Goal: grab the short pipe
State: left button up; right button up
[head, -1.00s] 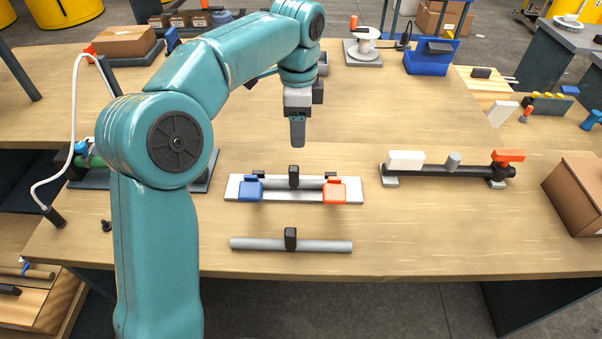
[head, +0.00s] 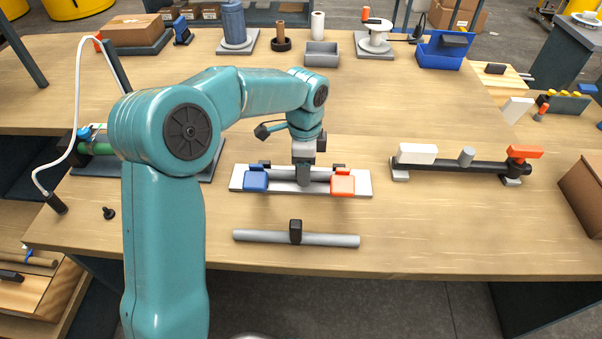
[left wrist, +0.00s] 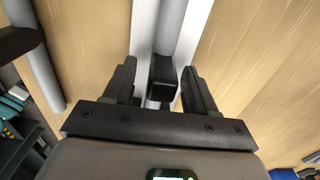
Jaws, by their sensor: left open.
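A grey pipe with a black block (left wrist: 162,76) on it lies in a white holder (head: 238,180) with a blue clamp (head: 255,181) and an orange clamp (head: 342,185). In the left wrist view, this pipe (left wrist: 170,25) runs away from the block. A second grey pipe (head: 332,240), with its own black block (head: 296,232), lies loose near the table's front edge. I cannot tell for sure which is the short pipe. My left gripper (head: 303,184) points down over the held pipe. In the left wrist view its open fingers (left wrist: 160,82) stand either side of the black block, apart from it.
A dark bar with a white block (head: 417,153) and an orange end (head: 525,152) lies to the right. A cardboard box (head: 585,190) stands at the right edge. A grey bin (head: 321,54) and a blue bin (head: 440,50) stand at the back.

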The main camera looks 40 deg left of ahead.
pick_arm(q)
jog(key=shift+f, duration=0.65)
grip_shut()
jog(key=shift+r, duration=0.15)
